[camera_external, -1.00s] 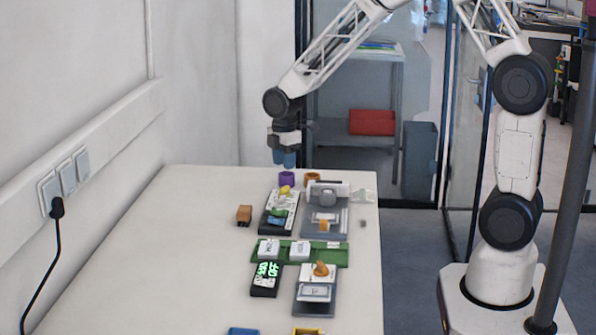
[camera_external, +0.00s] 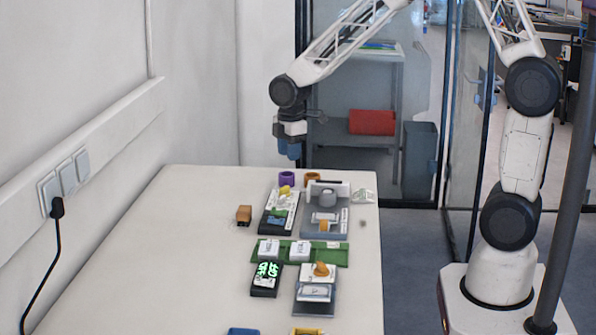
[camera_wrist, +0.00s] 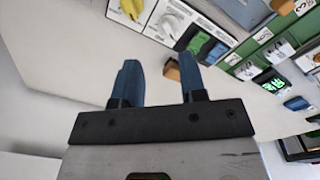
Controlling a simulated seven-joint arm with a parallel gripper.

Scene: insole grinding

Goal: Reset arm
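My gripper (camera_external: 288,149) hangs in the air above the far end of the white table, pointing down. In the wrist view its two blue fingers (camera_wrist: 158,85) are spread apart with nothing between them. It touches no object. Below and nearer on the table (camera_external: 150,245) stand several small devices, and none is in its grasp.
A purple cup (camera_external: 287,178) and an orange-brown cup (camera_external: 312,179) stand at the table's far end. Dark and grey devices, a green board (camera_external: 335,255) and a lit display (camera_external: 266,277) line the right side. A brown block (camera_external: 244,214) lies left. The table's left side is clear.

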